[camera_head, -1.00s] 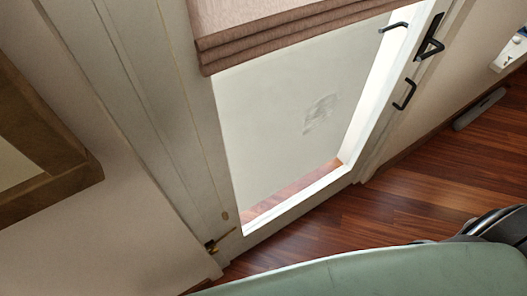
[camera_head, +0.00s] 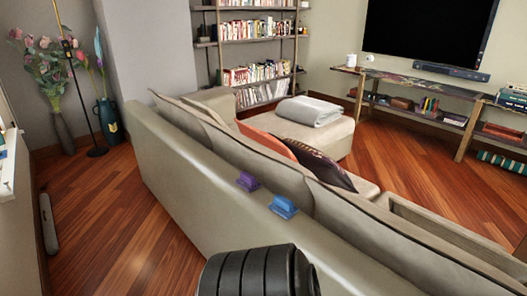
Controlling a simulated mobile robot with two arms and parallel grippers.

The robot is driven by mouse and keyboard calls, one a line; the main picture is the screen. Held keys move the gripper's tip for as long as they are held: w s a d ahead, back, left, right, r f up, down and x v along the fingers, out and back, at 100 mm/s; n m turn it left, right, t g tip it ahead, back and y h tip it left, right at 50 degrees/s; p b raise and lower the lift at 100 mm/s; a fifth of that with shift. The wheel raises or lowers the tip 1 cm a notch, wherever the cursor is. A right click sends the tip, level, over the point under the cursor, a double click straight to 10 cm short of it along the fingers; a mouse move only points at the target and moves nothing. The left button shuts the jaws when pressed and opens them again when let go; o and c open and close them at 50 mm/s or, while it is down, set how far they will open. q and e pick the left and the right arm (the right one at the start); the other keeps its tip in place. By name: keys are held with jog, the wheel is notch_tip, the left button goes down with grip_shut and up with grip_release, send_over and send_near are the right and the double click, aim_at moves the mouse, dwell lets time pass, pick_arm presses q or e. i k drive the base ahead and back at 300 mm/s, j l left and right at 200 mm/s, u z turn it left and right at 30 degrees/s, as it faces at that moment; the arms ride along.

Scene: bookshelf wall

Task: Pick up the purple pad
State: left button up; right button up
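The purple pad (camera_head: 248,181) sits on top of the sofa's backrest, near the middle of the head view. A similar blue pad (camera_head: 284,207) sits beside it on the same backrest, to the right and closer to me. The two pads are apart. Neither of my grippers shows in the head view. A dark ribbed part (camera_head: 258,272) at the bottom centre, seemingly of my own body, covers a piece of the sofa's rear side.
The beige sofa (camera_head: 190,165) stands across the view with its back towards me. Vases with flowers (camera_head: 107,120) stand at the far left. Bookshelves (camera_head: 250,50) and a low TV bench (camera_head: 425,85) line the back.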

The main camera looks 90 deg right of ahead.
aim_at(247, 182)
jog(key=z, duration=2.95)
jog(key=i+j+z, duration=0.35)
jog(key=j+z, duration=0.15)
jog(key=i+j+z, duration=0.1)
jog(key=j+z, duration=0.2)
jog(key=j, duration=0.15)
